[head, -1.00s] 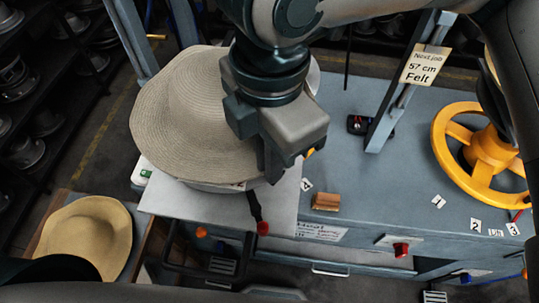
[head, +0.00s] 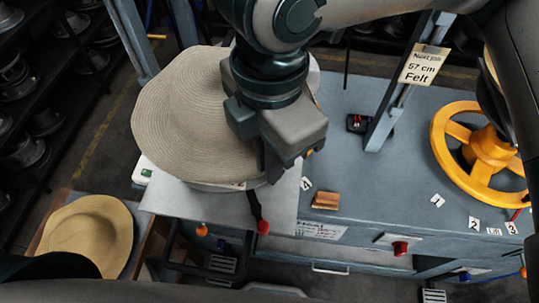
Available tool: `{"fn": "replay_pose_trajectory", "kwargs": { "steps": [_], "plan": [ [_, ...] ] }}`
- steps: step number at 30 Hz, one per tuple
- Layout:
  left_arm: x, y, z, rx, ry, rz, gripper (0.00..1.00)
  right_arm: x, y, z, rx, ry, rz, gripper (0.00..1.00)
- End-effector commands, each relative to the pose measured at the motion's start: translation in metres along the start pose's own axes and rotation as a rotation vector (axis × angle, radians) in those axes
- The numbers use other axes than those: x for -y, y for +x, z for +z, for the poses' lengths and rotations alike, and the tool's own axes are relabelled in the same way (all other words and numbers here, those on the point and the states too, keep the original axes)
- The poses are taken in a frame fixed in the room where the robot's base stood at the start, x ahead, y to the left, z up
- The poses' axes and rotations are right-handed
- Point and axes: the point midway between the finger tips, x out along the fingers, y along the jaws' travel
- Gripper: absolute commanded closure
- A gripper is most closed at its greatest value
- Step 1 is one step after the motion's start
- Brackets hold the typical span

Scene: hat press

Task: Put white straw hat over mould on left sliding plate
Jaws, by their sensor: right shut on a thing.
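The white straw hat (head: 190,120) looks pale beige-grey and is seen from above, over the left sliding plate (head: 180,199). My right gripper (head: 273,165) is at the hat's right side, shut on its brim. The brim covers most of what is beneath it. A pale rounded edge shows under the brim's front, and I cannot tell whether it is the mould or how the hat sits on it. My left gripper is not in view; a dark part of my own body shows at the lower left.
A yellow straw hat (head: 88,236) lies at the lower left. A yellow handwheel (head: 487,153) stands at the right of the blue-grey press table (head: 375,190). A brown block (head: 325,201) and a red-tipped black lever (head: 258,212) are near the front. A blue upright (head: 395,100) carries a sign (head: 424,64).

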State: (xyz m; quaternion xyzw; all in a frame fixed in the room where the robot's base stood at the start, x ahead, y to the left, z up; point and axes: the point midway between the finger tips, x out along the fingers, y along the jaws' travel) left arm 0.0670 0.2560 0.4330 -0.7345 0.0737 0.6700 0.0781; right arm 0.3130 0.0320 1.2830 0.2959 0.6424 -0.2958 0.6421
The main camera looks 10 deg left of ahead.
Motion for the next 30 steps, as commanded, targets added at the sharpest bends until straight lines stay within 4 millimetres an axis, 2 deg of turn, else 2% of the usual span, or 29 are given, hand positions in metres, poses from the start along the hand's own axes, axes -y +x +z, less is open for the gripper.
{"fn": "replay_pose_trajectory", "kwargs": {
  "steps": [17, 18, 20, 30],
  "plan": [
    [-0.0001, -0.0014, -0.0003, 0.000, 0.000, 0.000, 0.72, 0.0000, 0.0045, 0.0000, 0.000, 0.000, 0.000, 1.00],
    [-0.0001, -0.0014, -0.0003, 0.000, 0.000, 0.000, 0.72, 0.0000, 0.0045, 0.0000, 0.000, 0.000, 0.000, 0.82],
    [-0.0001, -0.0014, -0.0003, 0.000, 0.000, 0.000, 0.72, 0.0000, 0.0045, 0.0001, 0.000, 0.000, 0.000, 0.70],
    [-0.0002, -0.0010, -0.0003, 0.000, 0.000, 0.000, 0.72, -0.0001, 0.0038, 0.0001, 0.000, 0.000, 0.000, 0.70]
  ]
}}
